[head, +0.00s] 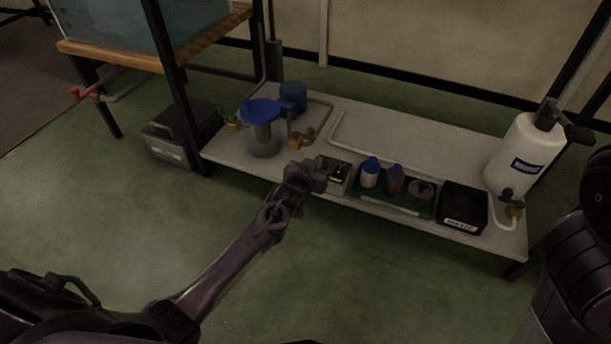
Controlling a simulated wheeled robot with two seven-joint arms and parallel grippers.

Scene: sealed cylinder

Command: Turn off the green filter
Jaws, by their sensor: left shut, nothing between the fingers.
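A grey canister filter (264,137) with a blue lid (260,110) stands on the left part of the low white shelf. A small valve with a green handle (226,114) sits at its left side. Another valve with a brass-coloured body (301,141) sits at its right side. My left gripper (322,176) is shut and empty, in front of the shelf's front edge by a small grey box, to the right of the canister and apart from the green handle. My right gripper is out of view; only part of that arm shows at the right edge.
A green tray (402,207) with bottles, a black bin (462,207) and a white tank (524,155) stand to the right on the shelf. A dark post (173,75) rises left of the green handle. A red-handled valve (82,93) hangs at the upper left. The floor in front is clear.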

